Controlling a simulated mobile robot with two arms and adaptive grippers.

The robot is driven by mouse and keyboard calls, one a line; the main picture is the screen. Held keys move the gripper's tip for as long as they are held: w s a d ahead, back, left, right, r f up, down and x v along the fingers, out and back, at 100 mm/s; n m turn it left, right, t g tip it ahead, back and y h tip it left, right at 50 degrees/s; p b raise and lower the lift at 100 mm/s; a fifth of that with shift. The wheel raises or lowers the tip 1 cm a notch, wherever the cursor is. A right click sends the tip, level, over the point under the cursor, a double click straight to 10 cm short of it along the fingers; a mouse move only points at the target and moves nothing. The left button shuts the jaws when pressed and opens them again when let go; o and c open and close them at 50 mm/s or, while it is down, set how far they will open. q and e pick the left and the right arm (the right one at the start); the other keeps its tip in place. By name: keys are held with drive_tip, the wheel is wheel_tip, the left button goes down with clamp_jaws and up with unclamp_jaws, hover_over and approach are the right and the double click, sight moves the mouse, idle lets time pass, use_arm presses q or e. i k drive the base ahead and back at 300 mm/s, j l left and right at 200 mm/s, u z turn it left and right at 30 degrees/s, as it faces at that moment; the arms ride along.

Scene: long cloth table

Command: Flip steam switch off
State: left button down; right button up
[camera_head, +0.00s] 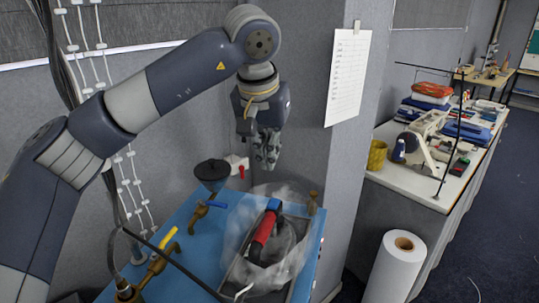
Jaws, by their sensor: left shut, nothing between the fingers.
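My left gripper (267,160) hangs shut and empty above the back of a blue bench (172,218), pointing down. Below it and toward the front, a red-handled tool with blue ends (264,232), which looks like an iron, sits in a dark tray (240,271). Brass valves stand on the bench, one with a yellow lever (168,238) and one with a blue lever (216,204). A small red lever (241,171) sits at the back near the wall. I cannot tell which part is the steam switch. My right gripper is not in view.
A black funnel (212,170) stands at the bench's back left. A grey pillar with a paper sheet (348,77) rises right of my gripper. A white roll (396,268) stands on the right. A long table (412,184) beyond holds folded cloths and a sewing machine.

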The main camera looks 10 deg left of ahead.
sight(274, 203)
drive_tip(key=k, duration=1.5)
